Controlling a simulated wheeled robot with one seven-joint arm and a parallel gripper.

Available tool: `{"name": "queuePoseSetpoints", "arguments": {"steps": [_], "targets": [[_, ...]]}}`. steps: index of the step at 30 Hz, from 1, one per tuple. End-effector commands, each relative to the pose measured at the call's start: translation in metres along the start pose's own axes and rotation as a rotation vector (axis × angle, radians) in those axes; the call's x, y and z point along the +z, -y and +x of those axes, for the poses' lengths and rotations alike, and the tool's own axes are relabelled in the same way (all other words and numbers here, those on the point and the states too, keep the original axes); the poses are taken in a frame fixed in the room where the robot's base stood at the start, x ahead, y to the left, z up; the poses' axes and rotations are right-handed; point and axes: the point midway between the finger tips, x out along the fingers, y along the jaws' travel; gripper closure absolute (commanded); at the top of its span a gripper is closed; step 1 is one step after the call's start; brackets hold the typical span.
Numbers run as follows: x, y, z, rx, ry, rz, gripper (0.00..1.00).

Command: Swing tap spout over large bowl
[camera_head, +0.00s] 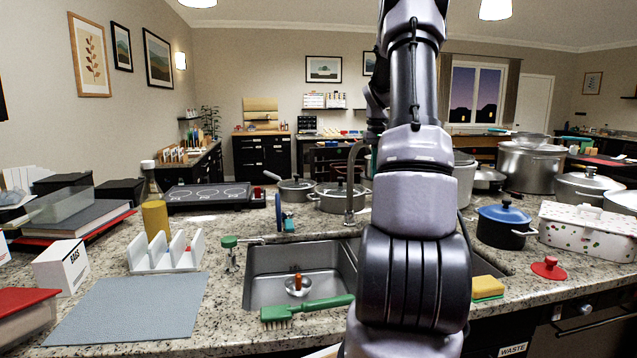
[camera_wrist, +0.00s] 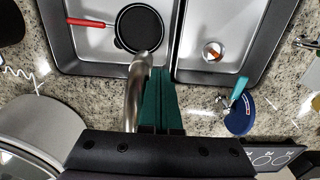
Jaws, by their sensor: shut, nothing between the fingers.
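The metal tap (camera_head: 352,182) rises behind the sink, its curved neck partly hidden by my arm. In the wrist view its spout (camera_wrist: 138,84) reaches over the left basin, with its end at the edge of a dark round vessel (camera_wrist: 140,28). I cannot tell whether that vessel is the large bowl. My gripper (camera_wrist: 160,74) has teal fingers, shut and empty, just right of the spout. I cannot tell whether they touch it. In the head view my arm hides the gripper and most of the second basin.
The other basin (camera_head: 262,268) holds a small metal piece with an orange-brown item (camera_head: 297,284). A green brush (camera_head: 306,310) lies across its front edge. Pots, including a blue-lidded pot (camera_head: 502,224), crowd the right. A red-handled item (camera_wrist: 90,22) lies in the left basin of the wrist view.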

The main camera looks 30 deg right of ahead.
Motion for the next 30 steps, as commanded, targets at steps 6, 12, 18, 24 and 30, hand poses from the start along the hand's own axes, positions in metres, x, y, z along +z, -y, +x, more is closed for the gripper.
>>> {"name": "queuePoseSetpoints", "arguments": {"steps": [6, 12, 18, 24, 30], "targets": [[0.001, -0.019, 0.0, 0.001, 0.0, 0.001, 1.0], [0.001, -0.02, 0.0, 0.001, 0.0, 0.0, 1.0], [-0.001, -0.023, 0.0, 0.001, 0.0, 0.0, 1.0], [-0.004, -0.032, 0.0, 0.0, 0.0, 0.001, 1.0], [-0.008, -0.042, 0.0, 0.0, 0.0, 0.001, 1.0]]}}
